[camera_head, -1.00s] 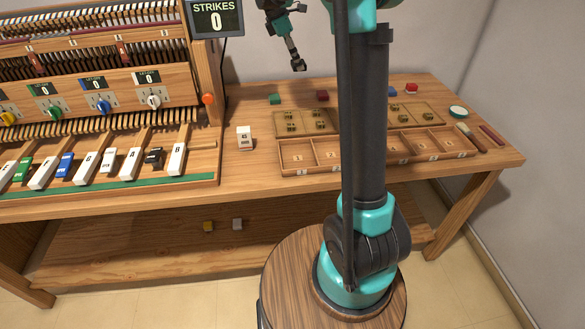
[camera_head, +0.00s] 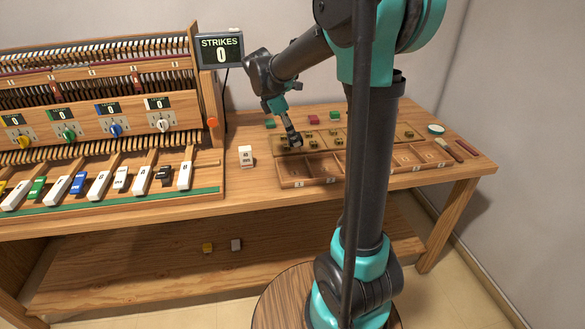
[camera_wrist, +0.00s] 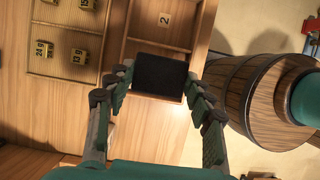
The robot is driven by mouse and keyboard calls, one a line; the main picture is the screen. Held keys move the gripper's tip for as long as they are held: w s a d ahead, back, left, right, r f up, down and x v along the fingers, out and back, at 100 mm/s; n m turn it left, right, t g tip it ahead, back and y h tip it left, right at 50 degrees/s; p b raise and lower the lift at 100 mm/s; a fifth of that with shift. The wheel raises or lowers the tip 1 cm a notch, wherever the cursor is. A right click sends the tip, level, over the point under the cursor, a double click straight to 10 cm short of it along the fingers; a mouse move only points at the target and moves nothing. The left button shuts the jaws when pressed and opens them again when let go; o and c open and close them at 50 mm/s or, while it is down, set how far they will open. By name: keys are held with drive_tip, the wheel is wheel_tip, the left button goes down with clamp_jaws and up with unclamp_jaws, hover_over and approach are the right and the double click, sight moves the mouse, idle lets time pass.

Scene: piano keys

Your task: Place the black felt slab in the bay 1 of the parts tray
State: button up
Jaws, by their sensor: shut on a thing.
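The black felt slab (camera_wrist: 158,76) shows in the wrist view as a dark rectangle between the fingertips. My gripper (camera_wrist: 159,88) is shut on it. The slab covers part of the wooden parts tray (camera_wrist: 184,100), and the bay marked 2 (camera_wrist: 164,22) lies just beyond it, bare. In the head view my gripper (camera_head: 295,144) points down above the back edge of the tray's left end, near the leftmost bay (camera_head: 292,170). I cannot tell the slab's exact height above the tray. My arm hides the middle of the tray in the head view.
A board with several brass weights (camera_wrist: 79,56) lies behind the tray. A white block (camera_head: 246,155) stands left of the tray, beside the piano keys (camera_head: 100,184).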

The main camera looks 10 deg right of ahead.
sight(297, 173)
wheel_tip(297, 173, down, 13)
drive_tip(key=shift+r, duration=0.1)
idle(0.3)
drive_tip(key=o, duration=0.8)
drive_tip(key=shift+o, duration=0.2)
drive_tip(key=v, duration=1.1)
drive_tip(key=s+d+f+m+t+y, duration=0.1)
drive_tip(key=s+d+f+m, duration=0.1)
drive_tip(key=s+f+m, duration=0.2)
drive_tip(key=s+d+f+m+t+y, duration=0.1)
drive_tip(key=s+d+f+m+y, duration=0.1)
drive_tip(key=s+m, duration=0.6)
drive_tip(key=s+d+f+m+t+y, duration=0.1)
drive_tip(key=s+f+m, duration=0.4)
drive_tip(key=s, duration=0.5)
drive_tip(key=shift+d+f+m+t, duration=0.3)
drive_tip(key=shift+d+m+t, duration=0.25)
drive_tip(key=shift+d, duration=0.3)
